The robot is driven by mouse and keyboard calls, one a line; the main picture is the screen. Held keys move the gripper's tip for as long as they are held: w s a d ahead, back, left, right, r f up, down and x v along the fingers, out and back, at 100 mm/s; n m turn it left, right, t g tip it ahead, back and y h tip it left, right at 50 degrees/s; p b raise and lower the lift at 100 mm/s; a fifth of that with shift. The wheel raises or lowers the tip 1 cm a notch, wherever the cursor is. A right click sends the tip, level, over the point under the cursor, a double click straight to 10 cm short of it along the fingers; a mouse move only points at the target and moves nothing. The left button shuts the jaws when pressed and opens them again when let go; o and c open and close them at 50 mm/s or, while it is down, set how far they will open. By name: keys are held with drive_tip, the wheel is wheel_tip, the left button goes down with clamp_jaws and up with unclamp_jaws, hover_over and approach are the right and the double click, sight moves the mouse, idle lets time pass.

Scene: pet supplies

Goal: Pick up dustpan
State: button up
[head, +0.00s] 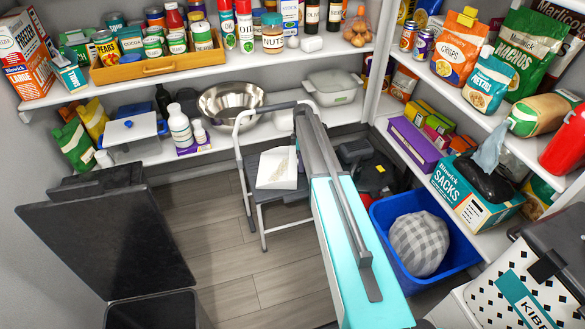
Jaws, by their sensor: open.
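The dustpan (279,167) appears to be the white, wedge-shaped pan lying on the dark tread of a grey step stool, left of centre. My teal and grey arm reaches up from the bottom, right of the stool. My gripper (306,121) is at the arm's far grey end, above and to the right of the pan in the picture. It is open and apart from the pan, with no object visible in it. The fingertips are hard to make out, and the arm hides part of the stool's right side.
The step stool (251,195) stands on clear wooden floor. A blue bin (455,283) with checked cloth sits at right, with dark equipment (362,158) behind the arm. A black lidded bin (110,240) stands open at left. Loaded shelves (240,148) line the back and right walls.

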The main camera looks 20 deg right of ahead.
clamp_jaws()
drive_tip(key=shift+r, duration=0.1)
idle(0.3)
drive_tip(key=shift+r, duration=0.55)
wheel_tip(320, 180, up, 2)
drive_tip(key=shift+r, duration=0.1)
drive_tip(key=s+a+r, duration=0.1)
drive_tip(key=s+a, duration=0.2)
drive_tip(key=s, duration=1.2)
drive_tip(key=shift+s+a+r, duration=0.2)
drive_tip(key=shift+s+r, duration=0.05)
drive_tip(key=shift+s, duration=0.05)
